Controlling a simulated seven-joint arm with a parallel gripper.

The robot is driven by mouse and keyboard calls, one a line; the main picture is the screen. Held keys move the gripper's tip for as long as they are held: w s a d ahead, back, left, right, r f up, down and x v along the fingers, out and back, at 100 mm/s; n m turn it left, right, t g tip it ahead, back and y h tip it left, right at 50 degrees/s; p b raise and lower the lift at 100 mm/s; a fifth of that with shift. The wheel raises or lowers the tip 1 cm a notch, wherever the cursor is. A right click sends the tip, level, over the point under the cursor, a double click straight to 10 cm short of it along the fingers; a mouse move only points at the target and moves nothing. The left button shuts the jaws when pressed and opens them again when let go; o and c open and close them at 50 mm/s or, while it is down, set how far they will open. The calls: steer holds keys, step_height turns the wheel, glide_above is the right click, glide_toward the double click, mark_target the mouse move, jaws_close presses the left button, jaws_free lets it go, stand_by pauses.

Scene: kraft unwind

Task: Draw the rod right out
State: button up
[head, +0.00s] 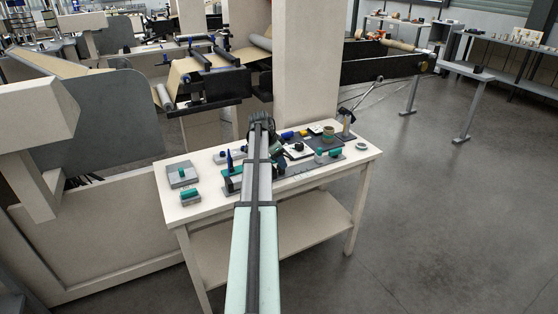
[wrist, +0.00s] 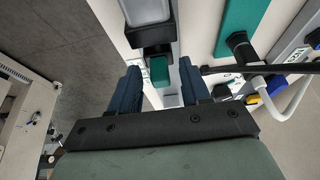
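My gripper (wrist: 160,78) is open in the wrist view, with its two dark blue fingers apart. A small green block (wrist: 160,70) shows between the fingertips, below a black bracket (wrist: 152,34) with a pale grey body. Neither finger visibly touches the block. I cannot tell for certain which thing is the rod; the green block may be its end. In the head view my gripper (head: 262,122) is over the far side of the white bench (head: 310,173), and my own arm hides what lies under it.
A green plate (wrist: 240,25) with a black knob, a black bar and a curved white handle (wrist: 294,103) lie to the right in the wrist view. Grey blocks with green parts (head: 182,174) stand at the bench's left. A tape ring (head: 361,146) lies at the right.

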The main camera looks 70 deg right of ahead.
jaws_close()
stand_by(0.4)
steer(key=s+d, duration=0.8)
steer(key=d, duration=0.1)
steer(key=shift+s, duration=0.4)
steer(key=shift+a, duration=0.1)
jaws_free()
steer(key=shift+w+r, duration=0.1)
steer(key=v, duration=1.3)
steer(key=shift+w+a+r, duration=0.1)
steer(key=shift+a+r, duration=0.05)
steer(key=shift+r, duration=0.15)
